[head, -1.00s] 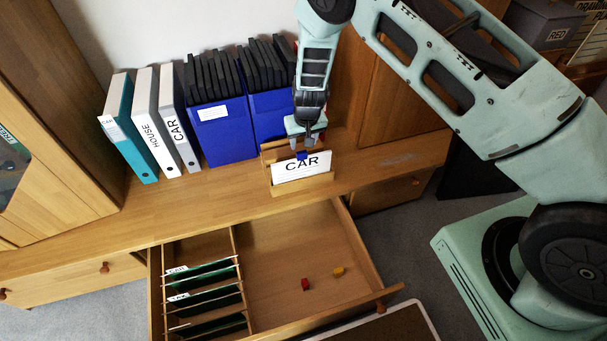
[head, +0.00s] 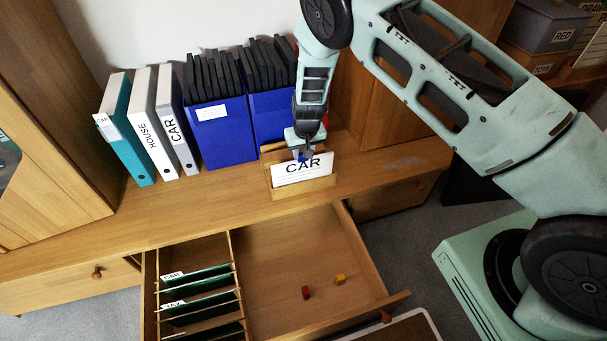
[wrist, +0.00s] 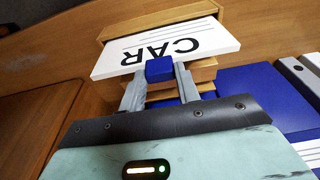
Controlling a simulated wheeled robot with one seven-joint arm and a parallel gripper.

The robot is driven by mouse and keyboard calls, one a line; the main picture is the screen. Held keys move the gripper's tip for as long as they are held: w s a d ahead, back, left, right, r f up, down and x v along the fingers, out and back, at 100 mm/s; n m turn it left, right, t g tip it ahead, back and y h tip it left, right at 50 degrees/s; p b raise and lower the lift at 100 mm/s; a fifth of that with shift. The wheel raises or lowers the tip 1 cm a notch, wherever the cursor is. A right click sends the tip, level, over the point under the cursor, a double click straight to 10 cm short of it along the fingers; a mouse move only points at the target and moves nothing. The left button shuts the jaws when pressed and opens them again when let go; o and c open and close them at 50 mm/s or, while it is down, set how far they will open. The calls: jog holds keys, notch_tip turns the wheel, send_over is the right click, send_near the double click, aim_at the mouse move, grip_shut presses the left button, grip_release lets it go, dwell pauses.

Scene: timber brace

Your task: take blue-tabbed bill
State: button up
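The bill is a white card marked CAR (head: 302,170) with a blue tab (wrist: 159,69) on its top edge. It stands in a small wooden holder (head: 305,188) on the cabinet top; in the wrist view the card (wrist: 165,48) is upside down. My gripper (wrist: 159,74) is at the card's top edge, with one finger on each side of the blue tab. The fingertips lie very close to the tab; I cannot tell whether they press on it. In the head view my gripper (head: 303,153) partly hides the tab.
Binders (head: 150,125) and blue file boxes (head: 222,135) stand left of the holder. Below, an open drawer (head: 285,255) has card dividers at left, and a red block (head: 306,292) and a yellow block (head: 340,280) at right. A wooden cabinet stands behind right.

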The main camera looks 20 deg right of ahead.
jog(key=shift+c, duration=1.1)
jog(key=shift+r, duration=0.1)
jog(key=shift+r, duration=0.2)
jog(key=shift+r+p, duration=0.95)
jog(key=shift+r, duration=0.45)
notch_tip(320, 180, up, 8)
jog(key=p, duration=0.5)
jog(key=shift+f+p, duration=0.15)
jog(key=shift+p, duration=0.2)
